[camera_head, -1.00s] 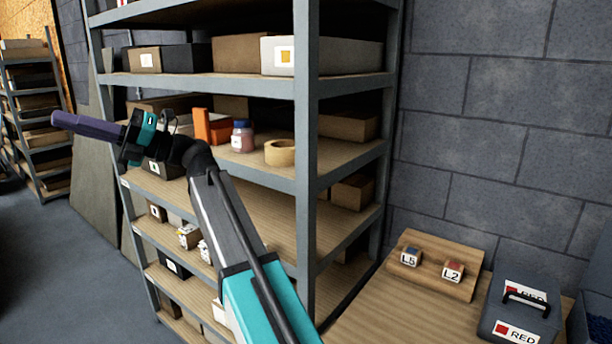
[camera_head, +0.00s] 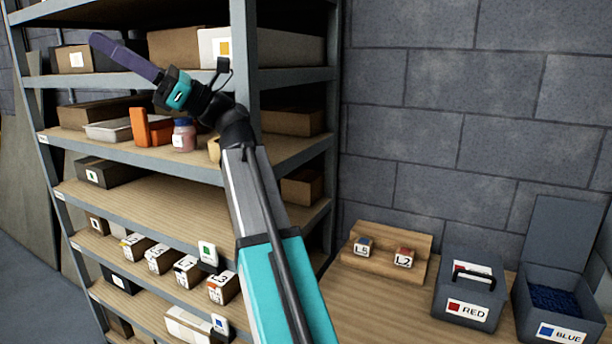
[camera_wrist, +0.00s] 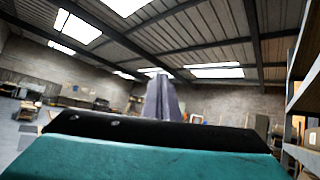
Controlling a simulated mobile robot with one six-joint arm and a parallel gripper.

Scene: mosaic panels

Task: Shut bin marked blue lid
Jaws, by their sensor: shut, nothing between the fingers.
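The bin marked BLUE (camera_head: 556,327) stands on the wooden bench at the far right of the head view. Its grey lid (camera_head: 562,234) stands upright at the back, open, and blue material (camera_head: 552,299) shows inside. My gripper (camera_head: 100,42) is at the upper left, in front of the shelving, far from the bin. Its purple fingers are shut with nothing between them. They also show in the wrist view (camera_wrist: 160,95), pointing toward the open room and ceiling.
A shut bin marked RED (camera_head: 468,292) stands just left of the blue one. A wooden stand (camera_head: 385,262) with blocks L5 and L2 is further left on the bench. Loaded shelving (camera_head: 240,300) is behind my arm. A block wall backs the bench.

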